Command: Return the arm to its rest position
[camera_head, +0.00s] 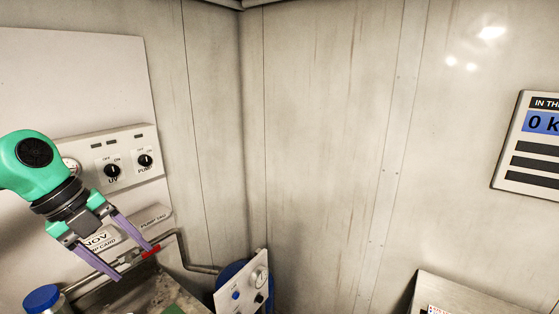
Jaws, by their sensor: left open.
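My left gripper (134,262) comes in from the left on a green and black arm. Its two purple-grey fingers are spread apart and point down to the right, with nothing visible between them. It hangs in front of the lower part of a white wall panel (70,90). One fingertip appears near a red handle (151,251) on a pipe; I cannot tell whether they touch. My right gripper is not in view.
A control box (128,157) with UV and PUMP knobs is beside my left wrist. A blue-capped container (43,299) stands at bottom left. A gauge panel (243,287) stands near the corner. A display (530,145) hangs on the right wall. The middle is clear.

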